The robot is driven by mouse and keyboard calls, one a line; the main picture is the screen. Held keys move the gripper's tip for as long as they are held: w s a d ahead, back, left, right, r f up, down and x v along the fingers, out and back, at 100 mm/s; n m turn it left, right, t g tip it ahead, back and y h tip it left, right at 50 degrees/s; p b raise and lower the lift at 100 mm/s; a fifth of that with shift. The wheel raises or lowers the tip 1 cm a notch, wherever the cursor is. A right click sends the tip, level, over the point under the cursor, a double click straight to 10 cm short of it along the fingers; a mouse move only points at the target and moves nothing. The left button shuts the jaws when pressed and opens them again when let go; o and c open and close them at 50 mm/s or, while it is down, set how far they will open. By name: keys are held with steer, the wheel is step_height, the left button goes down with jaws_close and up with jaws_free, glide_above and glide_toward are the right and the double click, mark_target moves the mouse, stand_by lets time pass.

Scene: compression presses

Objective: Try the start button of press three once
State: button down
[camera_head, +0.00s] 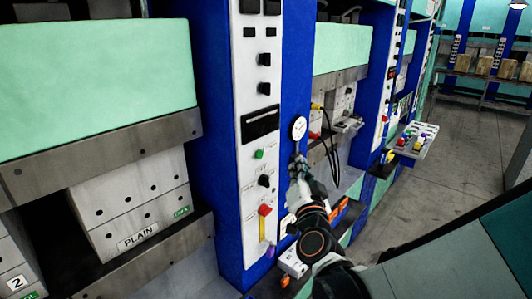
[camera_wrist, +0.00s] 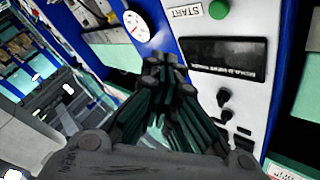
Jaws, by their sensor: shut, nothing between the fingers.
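A white control panel (camera_head: 254,115) runs down the blue press column in the middle of the head view. It has a green button (camera_head: 259,154), with a black knob (camera_head: 264,181) and a red-and-yellow switch (camera_head: 265,211) below it. In the wrist view the green button (camera_wrist: 219,9) is at the top edge beside a START label (camera_wrist: 185,12). My gripper (camera_head: 297,161) is shut and empty, to the right of the green button in the head view. In the wrist view its fingertips (camera_wrist: 165,66) point towards the column, apart from the button in the picture. I cannot read a press number on this panel.
A round gauge (camera_head: 299,128) sits on the column's blue side, close to my fingertips in the picture. A black display (camera_head: 260,124) is above the button. Dark cables (camera_head: 332,150) hang at the neighbouring press. A small control box (camera_head: 413,140) juts out farther right. Grey floor (camera_head: 455,150) is clear.

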mark_target(259, 155)
steer(key=w+a, duration=0.5)
steer(key=a, duration=0.2)
steer(key=shift+w, duration=0.2)
stand_by(0.4)
stand_by(1.4)
steer(key=shift+w+a, duration=0.25)
steer(key=shift+a, duration=0.05)
steer(key=shift+w+a+b, duration=0.25)
steer(key=shift+a+b, duration=0.1)
stand_by(0.7)
steer(key=shift+s+d, duration=0.1)
steer(key=shift+d, duration=0.05)
stand_by(0.3)
steer(key=shift+s+d, duration=0.45)
steer(key=shift+d, duration=0.1)
